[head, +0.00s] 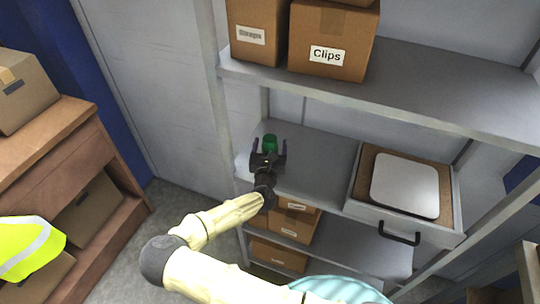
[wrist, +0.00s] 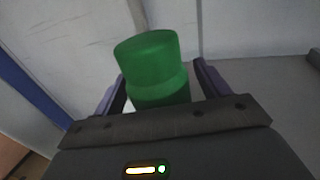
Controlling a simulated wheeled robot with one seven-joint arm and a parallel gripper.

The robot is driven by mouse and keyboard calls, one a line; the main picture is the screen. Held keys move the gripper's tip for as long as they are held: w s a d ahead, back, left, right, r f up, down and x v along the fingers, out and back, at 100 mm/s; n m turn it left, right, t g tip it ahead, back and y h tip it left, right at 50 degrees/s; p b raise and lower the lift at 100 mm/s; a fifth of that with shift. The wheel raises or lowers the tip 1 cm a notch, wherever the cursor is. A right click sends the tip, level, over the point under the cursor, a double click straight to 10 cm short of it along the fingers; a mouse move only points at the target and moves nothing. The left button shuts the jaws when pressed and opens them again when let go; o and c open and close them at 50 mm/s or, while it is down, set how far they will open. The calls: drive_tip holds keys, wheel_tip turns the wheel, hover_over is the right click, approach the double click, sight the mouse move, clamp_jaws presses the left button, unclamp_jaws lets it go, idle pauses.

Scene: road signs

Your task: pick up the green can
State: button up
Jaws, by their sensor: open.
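The green can (head: 270,142) stands on the middle shelf near its left end. In the wrist view the can (wrist: 152,65) is upright, with a wider top section, and its lower part is hidden behind my gripper's body. My gripper (head: 269,150) is open at the can, with one finger on each side of it. In the wrist view my gripper (wrist: 160,85) shows its fingers left and right of the can, with a small gap visible on the right. I cannot tell whether the left finger touches it.
The grey middle shelf (head: 318,165) is bare right of the can, up to a drawer box (head: 359,212) with a white square lid (head: 405,186). Cardboard boxes (head: 333,40) stand on the shelf above. More boxes (head: 294,222) sit below. A shelf post (head: 215,70) rises at left.

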drive_tip(key=shift+c, duration=0.4)
drive_tip(key=shift+s, duration=0.1)
drive_tip(key=c, duration=1.1)
drive_tip(key=shift+c, duration=0.9)
wheel_tip(320, 180, up, 9)
drive_tip(key=shift+r+b, duration=0.1)
drive_tip(key=shift+b, duration=1.15)
drive_tip(key=shift+d+r, duration=0.1)
drive_tip(key=shift+r, duration=0.35)
